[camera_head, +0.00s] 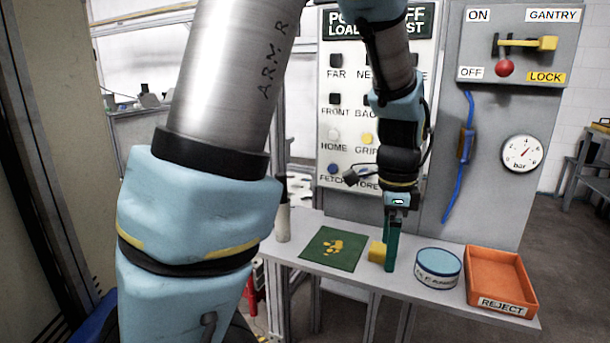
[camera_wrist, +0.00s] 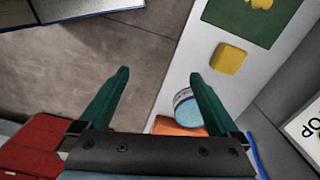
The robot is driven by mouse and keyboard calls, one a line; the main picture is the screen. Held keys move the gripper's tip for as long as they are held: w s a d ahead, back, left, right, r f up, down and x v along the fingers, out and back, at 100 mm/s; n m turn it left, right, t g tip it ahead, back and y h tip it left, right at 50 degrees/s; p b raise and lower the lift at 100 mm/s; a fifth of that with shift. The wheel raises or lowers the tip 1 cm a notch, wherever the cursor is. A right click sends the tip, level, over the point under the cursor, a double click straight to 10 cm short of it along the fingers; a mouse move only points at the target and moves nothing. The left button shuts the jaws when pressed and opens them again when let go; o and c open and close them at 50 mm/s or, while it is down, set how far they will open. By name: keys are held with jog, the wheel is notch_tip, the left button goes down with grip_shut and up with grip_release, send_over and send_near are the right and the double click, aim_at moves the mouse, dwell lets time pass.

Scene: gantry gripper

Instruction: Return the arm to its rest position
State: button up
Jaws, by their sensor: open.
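My gripper (camera_head: 391,245) hangs from the arm over the table, pointing down, in front of the control panel. In the wrist view its two green fingers (camera_wrist: 158,95) are spread wide with nothing between them but the floor and the table edge below. A yellow block (camera_head: 377,251) sits on the table, just left of the fingers in the head view. It also shows in the wrist view (camera_wrist: 228,58), apart from the fingers. My arm's large upper links cover much of the left of the head view.
The narrow table (camera_head: 318,264) holds a green mat (camera_head: 333,249) with a yellow mark, a round blue-lidded tin (camera_head: 438,267) and an orange REJECT tray (camera_head: 500,280). A button panel (camera_head: 350,110) and a grey gantry panel (camera_head: 480,130) with a lever and gauge stand behind.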

jog(key=a+f+n+t, duration=0.1)
jog(key=a+n, duration=1.8)
jog(key=a, duration=0.3)
jog(key=shift+a+f, duration=0.35)
jog(key=shift+w, duration=0.1)
